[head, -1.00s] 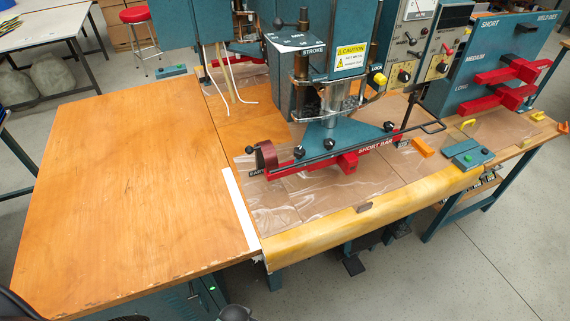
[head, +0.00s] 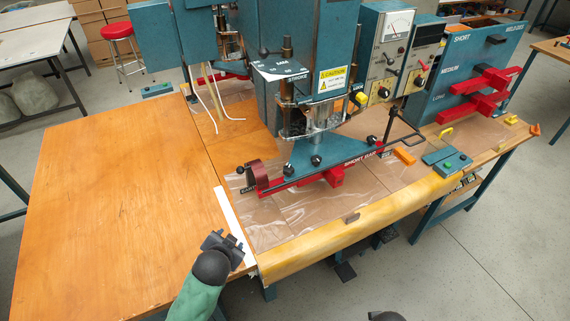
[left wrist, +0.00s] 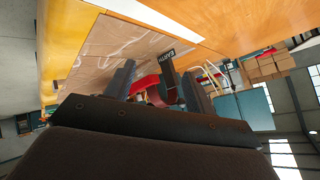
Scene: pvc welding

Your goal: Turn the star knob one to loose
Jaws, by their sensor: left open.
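The welding press has a teal wedge-shaped bracket (head: 330,152) over a red bar marked SHORT BAR (head: 335,172). Small black knobs sit along it: a left one (head: 240,170), a middle one (head: 316,160) and a right one (head: 376,147). I cannot tell which is star knob one. My left gripper (head: 228,241) is open and empty above the table's front edge, in front of and left of the bar, touching nothing. In the left wrist view its spread fingers (left wrist: 160,88) frame the distant red bar end (left wrist: 145,84) and a maroon block (left wrist: 171,88).
A broad wooden table (head: 110,200) is clear on the left. Clear plastic sheet (head: 275,215) covers the press bed. A control panel with dials (head: 395,55), a teal button box (head: 447,163) and a rack of red bars (head: 480,92) stand to the right.

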